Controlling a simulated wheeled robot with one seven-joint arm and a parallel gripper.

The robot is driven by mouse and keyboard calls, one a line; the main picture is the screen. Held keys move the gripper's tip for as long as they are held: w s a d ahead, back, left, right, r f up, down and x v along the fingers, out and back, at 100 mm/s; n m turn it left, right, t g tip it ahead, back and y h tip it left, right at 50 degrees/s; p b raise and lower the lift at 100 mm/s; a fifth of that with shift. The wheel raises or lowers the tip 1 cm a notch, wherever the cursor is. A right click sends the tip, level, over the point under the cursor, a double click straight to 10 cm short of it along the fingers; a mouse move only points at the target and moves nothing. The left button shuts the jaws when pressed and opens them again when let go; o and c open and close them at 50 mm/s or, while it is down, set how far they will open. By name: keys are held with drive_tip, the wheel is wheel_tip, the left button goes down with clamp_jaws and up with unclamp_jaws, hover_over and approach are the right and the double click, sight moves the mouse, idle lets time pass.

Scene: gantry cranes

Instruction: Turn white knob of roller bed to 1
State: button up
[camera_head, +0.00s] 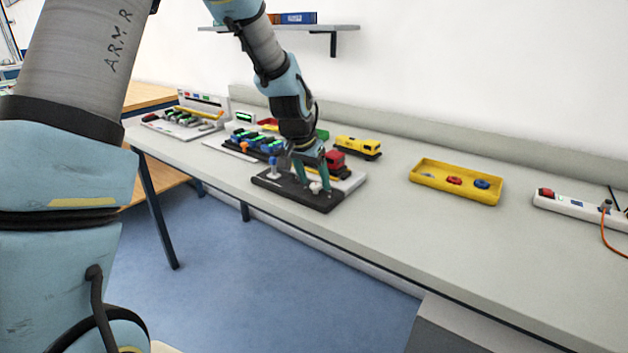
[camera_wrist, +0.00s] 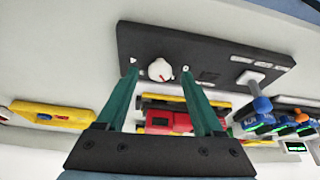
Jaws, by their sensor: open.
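A black control panel (camera_head: 287,190) lies on the bench near its front edge. Its white knob (camera_wrist: 160,70) sits toward one end, with small white marks around it; I cannot read them or tell the knob's setting. The knob also shows in the head view (camera_head: 315,187). My gripper (camera_wrist: 158,74) is open, pointing down at the panel, with its green fingers on either side of the knob. I cannot tell whether they touch it. A blue-topped lever (camera_wrist: 262,104) stands at the panel's other end. The roller bed cannot be made out clearly.
A red truck (camera_head: 336,160) stands right behind the panel, a yellow truck (camera_head: 358,147) farther back. Blue units (camera_head: 250,140) stand to the left. A yellow tray (camera_head: 455,182) and a power strip (camera_head: 575,206) lie right, with clear bench between.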

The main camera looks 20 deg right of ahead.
drive_tip(key=b+v, duration=0.1)
drive_tip(key=v, duration=0.9)
drive_tip(key=shift+r+b, duration=0.15)
drive_tip(key=shift+b, duration=0.2)
drive_tip(key=shift+s+a, duration=0.1)
drive_tip(key=a+f+n+y, duration=0.1)
drive_tip(key=a+f+n, duration=0.15)
drive_tip(key=a, duration=0.75)
drive_tip(key=a+f+n+y, duration=0.1)
drive_tip(key=a+f+n, duration=0.15)
drive_tip(key=a, duration=0.65)
drive_tip(key=s+a+f+n, duration=0.1)
drive_tip(key=s+a+n, duration=0.1)
drive_tip(key=s+a, duration=0.2)
drive_tip(key=s+a+f+n+y, duration=0.1)
drive_tip(key=s+a+f+n, duration=0.1)
drive_tip(key=a, duration=0.8)
drive_tip(key=shift+s+f+n+g, duration=0.25)
drive_tip(key=shift+s+n+g, duration=0.2)
drive_tip(key=shift+s, duration=0.75)
